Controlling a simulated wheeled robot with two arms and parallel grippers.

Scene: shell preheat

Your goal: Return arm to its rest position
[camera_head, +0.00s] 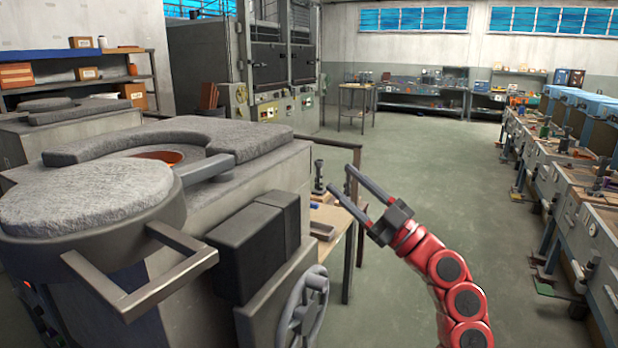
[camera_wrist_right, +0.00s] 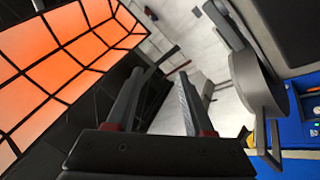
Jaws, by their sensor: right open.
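My right arm, red with dark joints, comes in from the bottom right of the head view. Its gripper (camera_head: 358,194) is open, with two long grey fingers pointing up and left, and nothing shows between them. It is in the air to the right of the furnace and in front of the small wooden table. In the right wrist view the two fingers (camera_wrist_right: 155,88) are apart and empty. My left gripper does not show in either view.
A furnace (camera_head: 240,180) with a round grey lid (camera_head: 85,195), swung aside with its metal handle, and a handwheel (camera_head: 303,310) stands on the left. A wooden table (camera_head: 335,222) is behind my gripper. Workbenches (camera_head: 570,190) line the right. The green floor between is clear.

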